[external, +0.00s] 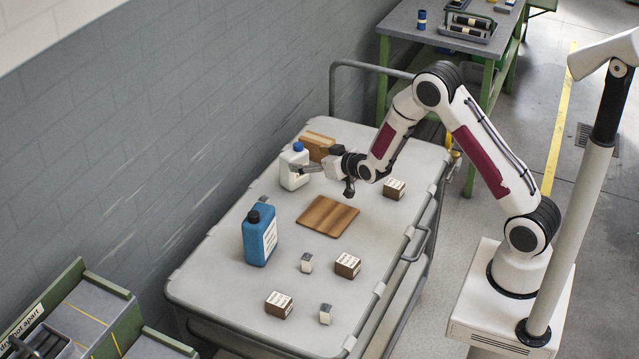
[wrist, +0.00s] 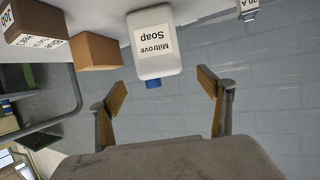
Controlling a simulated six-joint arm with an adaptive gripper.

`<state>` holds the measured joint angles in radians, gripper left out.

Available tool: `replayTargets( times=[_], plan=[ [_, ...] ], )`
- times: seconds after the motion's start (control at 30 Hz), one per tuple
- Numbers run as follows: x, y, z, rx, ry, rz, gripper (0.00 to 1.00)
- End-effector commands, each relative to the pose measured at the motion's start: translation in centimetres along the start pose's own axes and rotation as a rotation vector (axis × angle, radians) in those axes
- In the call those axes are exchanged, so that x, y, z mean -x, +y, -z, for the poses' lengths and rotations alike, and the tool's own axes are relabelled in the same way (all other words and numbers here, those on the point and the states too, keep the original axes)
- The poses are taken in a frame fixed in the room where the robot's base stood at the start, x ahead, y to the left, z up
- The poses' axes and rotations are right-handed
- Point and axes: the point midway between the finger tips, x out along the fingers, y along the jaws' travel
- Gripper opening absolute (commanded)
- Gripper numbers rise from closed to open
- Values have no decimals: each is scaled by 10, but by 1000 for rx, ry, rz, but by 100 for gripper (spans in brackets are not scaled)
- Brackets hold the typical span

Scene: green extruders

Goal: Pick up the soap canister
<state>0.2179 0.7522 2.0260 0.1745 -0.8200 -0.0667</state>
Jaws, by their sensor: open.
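The soap canister is a white bottle (external: 293,171) with a blue cap, upright on the cart top near the wall in the external view. I cannot tell whether a finger touches the bottle.
A brown box (external: 318,146) stands close behind the canister. A wooden board (external: 327,216), a blue canister (external: 259,235) and several small boxes, one of them brown (external: 347,265), are on the grey cart top (external: 225,285). The wall (external: 150,150) runs along the cart's left side.

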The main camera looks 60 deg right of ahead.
Motion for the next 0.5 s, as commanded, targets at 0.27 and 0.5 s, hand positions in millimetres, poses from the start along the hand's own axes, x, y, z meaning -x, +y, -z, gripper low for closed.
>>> replayTargets(
  times=[0.27, 0.5],
  plan=[
    [-18, 0, 0, 0, -1, 0, 78],
    [-24, 0, 0, 0, -1, 0, 78]
  ],
)
